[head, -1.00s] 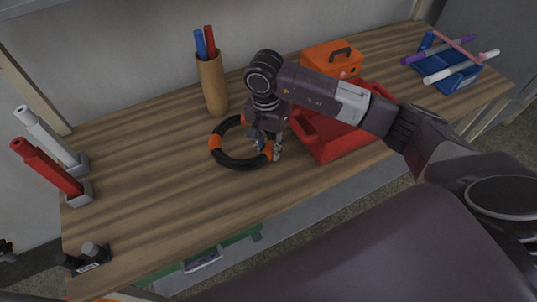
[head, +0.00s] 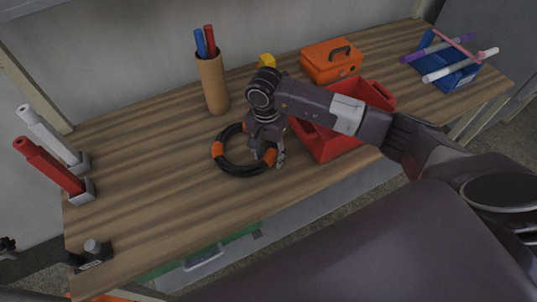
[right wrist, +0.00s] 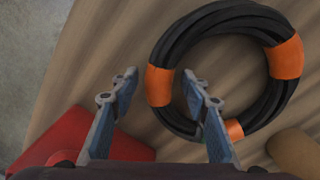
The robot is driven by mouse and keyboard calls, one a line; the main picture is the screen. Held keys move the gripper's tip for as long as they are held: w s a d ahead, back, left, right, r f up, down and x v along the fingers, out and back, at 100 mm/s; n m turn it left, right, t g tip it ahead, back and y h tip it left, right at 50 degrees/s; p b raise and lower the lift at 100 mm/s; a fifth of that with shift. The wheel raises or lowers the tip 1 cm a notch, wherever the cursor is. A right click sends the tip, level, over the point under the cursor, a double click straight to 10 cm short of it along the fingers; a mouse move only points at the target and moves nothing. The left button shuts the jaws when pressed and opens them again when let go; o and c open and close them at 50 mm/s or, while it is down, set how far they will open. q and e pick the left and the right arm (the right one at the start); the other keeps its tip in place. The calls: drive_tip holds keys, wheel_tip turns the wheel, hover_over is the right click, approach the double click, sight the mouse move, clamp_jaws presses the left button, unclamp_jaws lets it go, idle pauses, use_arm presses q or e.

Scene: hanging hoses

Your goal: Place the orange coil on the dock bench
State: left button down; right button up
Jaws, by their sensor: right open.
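The orange coil is a black hose ring with orange bands (head: 218,149), lying on the wooden bench in the head view. In the right wrist view the coil (right wrist: 283,58) fills the upper right. My right gripper (head: 268,158) is at the coil's right side, pointing down. In the right wrist view its two fingers (right wrist: 158,82) are apart, with an orange band of the coil showing between them. Part of the coil is hidden behind the gripper in the head view. A small dark part at the head view's left edge may be my left gripper (head: 8,243); its jaws cannot be made out.
A red open bin (head: 335,147) stands right of the coil. An orange toolbox (head: 322,64), a brown cup (head: 213,85) with markers and a blue tray (head: 437,66) stand farther back. Holders with a white and a red tube (head: 50,165) line the left.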

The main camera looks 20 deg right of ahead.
wheel_tip(320, 180, up, 12)
drive_tip(key=b, duration=0.3)
drive_tip(key=shift+w+a, duration=0.15)
drive_tip(key=shift+f, duration=0.1)
idle(0.3)
